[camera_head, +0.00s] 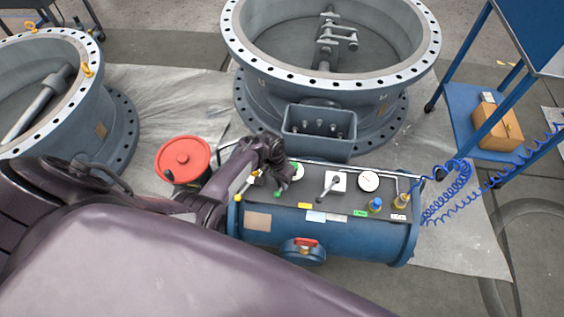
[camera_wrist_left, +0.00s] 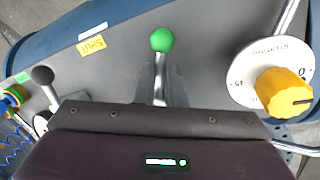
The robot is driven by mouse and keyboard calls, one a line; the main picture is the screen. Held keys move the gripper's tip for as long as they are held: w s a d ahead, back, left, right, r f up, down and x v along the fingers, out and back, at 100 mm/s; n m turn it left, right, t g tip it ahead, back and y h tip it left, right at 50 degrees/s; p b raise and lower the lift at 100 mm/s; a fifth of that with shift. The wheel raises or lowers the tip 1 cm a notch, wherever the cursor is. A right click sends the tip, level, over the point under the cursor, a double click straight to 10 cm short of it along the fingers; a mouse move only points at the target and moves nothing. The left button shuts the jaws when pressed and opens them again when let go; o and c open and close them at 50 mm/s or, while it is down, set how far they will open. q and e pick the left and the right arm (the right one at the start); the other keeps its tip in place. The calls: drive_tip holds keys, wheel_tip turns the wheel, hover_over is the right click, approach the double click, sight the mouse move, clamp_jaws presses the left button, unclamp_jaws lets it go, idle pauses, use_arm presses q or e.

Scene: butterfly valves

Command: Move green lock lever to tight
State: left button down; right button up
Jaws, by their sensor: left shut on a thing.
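The green lock lever shows in the left wrist view as a round green knob (camera_wrist_left: 162,40) on a short metal stem. Its knob also shows in the head view (camera_head: 278,194), at the left part of the blue tank's panel. My left gripper (camera_wrist_left: 160,78) is shut on the lever's stem, with the knob sticking out beyond the fingertips. In the head view the left gripper (camera_head: 282,182) is over the panel, and its fingertips are hard to make out. The tight marking cannot be read. My right gripper is not in view.
A white dial with a yellow knob (camera_wrist_left: 284,92) is close on the right in the wrist view. A black-knobbed lever (camera_wrist_left: 42,75) is on the left. A gauge (camera_head: 368,181) and blue hose (camera_head: 450,185) are farther right. A red-lidded can (camera_head: 183,157) stands left of the tank (camera_head: 350,237).

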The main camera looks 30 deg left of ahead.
use_arm(q)
drive_tip(key=shift+a, duration=0.1)
drive_tip(key=c, duration=1.5)
unclamp_jaws()
drive_tip(key=shift+r, duration=0.15)
wheel_tip(320, 180, up, 7)
drive_tip(key=a+p, duration=0.1)
drive_tip(key=p, duration=0.1)
drive_tip(key=shift+a+r, duration=0.2)
drive_tip(key=shift+a, duration=0.05)
